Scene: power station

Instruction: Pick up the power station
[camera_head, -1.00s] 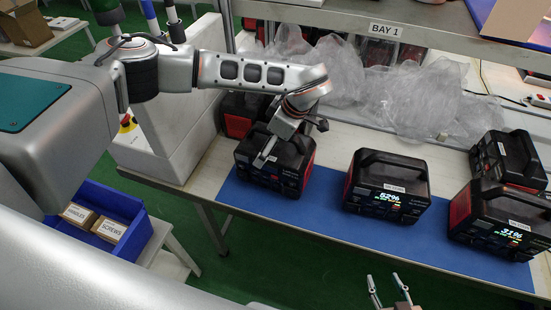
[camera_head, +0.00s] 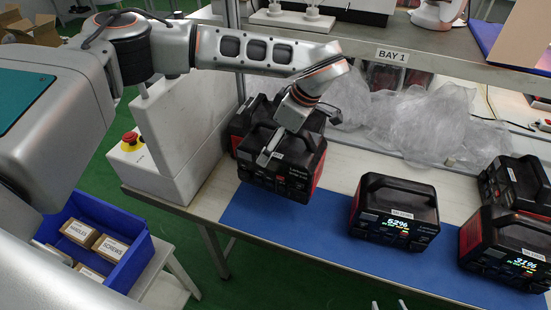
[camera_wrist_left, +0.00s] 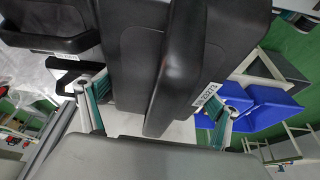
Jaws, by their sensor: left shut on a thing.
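The black and red power station (camera_head: 280,168) is at the left end of the blue mat. My left gripper (camera_head: 271,150) is shut on its top handle, and the station appears raised a little above the mat. In the left wrist view the dark handle (camera_wrist_left: 178,75) lies between the two teal-padded fingers (camera_wrist_left: 155,115); a label shows beside it. The station's lit display is not visible. The tips of my right gripper (camera_head: 389,305) show at the bottom edge, apart and with nothing seen between them.
More stand at far right (camera_head: 505,245) and behind the held one (camera_head: 243,122). Crumpled clear plastic (camera_head: 420,125) lies behind. A white block (camera_head: 180,140) and blue bin (camera_head: 132,262) are left.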

